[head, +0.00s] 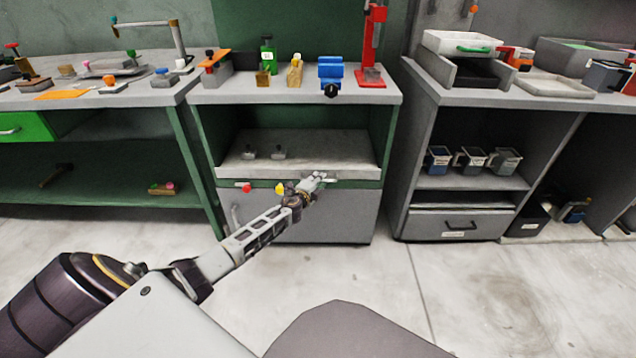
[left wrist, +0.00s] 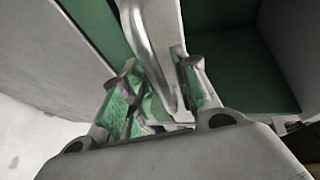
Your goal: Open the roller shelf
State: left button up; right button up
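The roller shelf (head: 340,163) is a light grey tray-like shelf in the middle green cabinet, with a low front lip and two small grey objects on it at the left. A grey bar handle (left wrist: 150,50) runs between the fingers of my left gripper (left wrist: 156,82) in the left wrist view. The fingers stand apart on either side of the bar, with gaps visible. In the head view my left gripper (head: 315,181) is at the shelf's front edge, hiding part of it and most of the handle. My right gripper is not in view.
Below the shelf is a grey drawer front (head: 335,215). A red knob (head: 246,188) and a yellow one sit left of my gripper. A blue vise (head: 330,72) and red press (head: 372,50) stand on the bench above. The floor in front is clear.

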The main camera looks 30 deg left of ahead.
pick_arm(q)
grip_shut()
jog(key=shift+s, duration=0.1)
jog(key=s+d+p, duration=0.1)
jog(key=s+d, duration=0.6)
jog(key=s, duration=0.4)
jog(key=s+d, duration=0.7)
jog(key=s, duration=0.5)
jog(key=shift+p, duration=0.4)
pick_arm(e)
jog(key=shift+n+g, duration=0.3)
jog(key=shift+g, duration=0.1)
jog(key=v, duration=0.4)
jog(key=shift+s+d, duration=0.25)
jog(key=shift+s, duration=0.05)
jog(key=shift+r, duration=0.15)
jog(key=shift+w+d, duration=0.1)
